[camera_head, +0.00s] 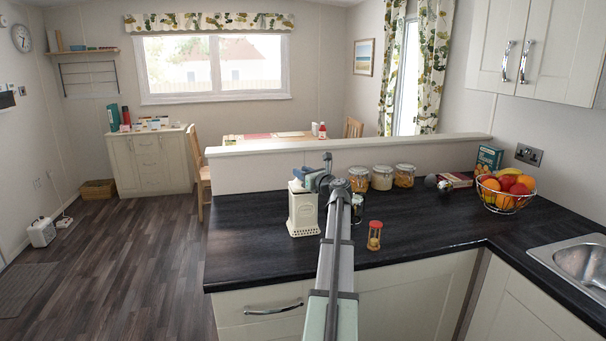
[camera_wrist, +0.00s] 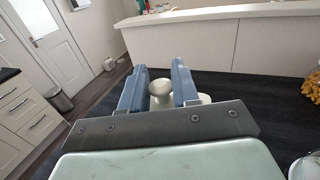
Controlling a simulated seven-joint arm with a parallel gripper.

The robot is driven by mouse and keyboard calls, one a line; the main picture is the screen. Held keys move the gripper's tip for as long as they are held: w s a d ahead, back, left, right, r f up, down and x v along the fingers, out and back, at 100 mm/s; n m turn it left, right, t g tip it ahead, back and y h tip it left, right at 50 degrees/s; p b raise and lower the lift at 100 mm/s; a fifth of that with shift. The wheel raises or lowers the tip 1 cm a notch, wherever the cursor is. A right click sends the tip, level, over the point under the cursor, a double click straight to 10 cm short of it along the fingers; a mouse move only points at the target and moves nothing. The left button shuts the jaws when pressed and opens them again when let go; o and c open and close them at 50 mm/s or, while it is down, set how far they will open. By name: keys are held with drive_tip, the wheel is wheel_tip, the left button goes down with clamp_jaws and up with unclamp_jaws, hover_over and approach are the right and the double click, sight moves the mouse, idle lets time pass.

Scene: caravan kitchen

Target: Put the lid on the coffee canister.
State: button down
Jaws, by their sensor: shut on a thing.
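The cream coffee canister (camera_head: 303,214) stands upright on the dark worktop, left of my arm. My gripper (camera_head: 306,174), with blue fingers, is right above the canister's top. In the wrist view my gripper (camera_wrist: 160,75) has a pale round knob (camera_wrist: 160,88) between its two fingers, and it is shut on this knob of the lid. A little of the pale lid or canister top shows below the right finger. The lid is at the canister's mouth in the head view, but I cannot tell whether it is seated or slightly above. The canister's rim is hidden.
Several filled glass jars (camera_head: 382,178) stand along the low back wall (camera_head: 430,154). A wire fruit bowl (camera_head: 505,198) and the sink (camera_head: 578,262) are at the right. The worktop (camera_head: 255,240) is clear left of the canister.

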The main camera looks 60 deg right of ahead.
drive_tip(key=shift+f, duration=0.6)
idle(0.4)
drive_tip(key=c, duration=1.1)
unclamp_jaws()
drive_tip(key=shift+s, duration=0.1)
drive_tip(key=v, duration=1)
drive_tip(key=shift+s+a, duration=0.2)
drive_tip(key=shift+s, duration=0.15)
drive_tip(key=shift+w, duration=0.1)
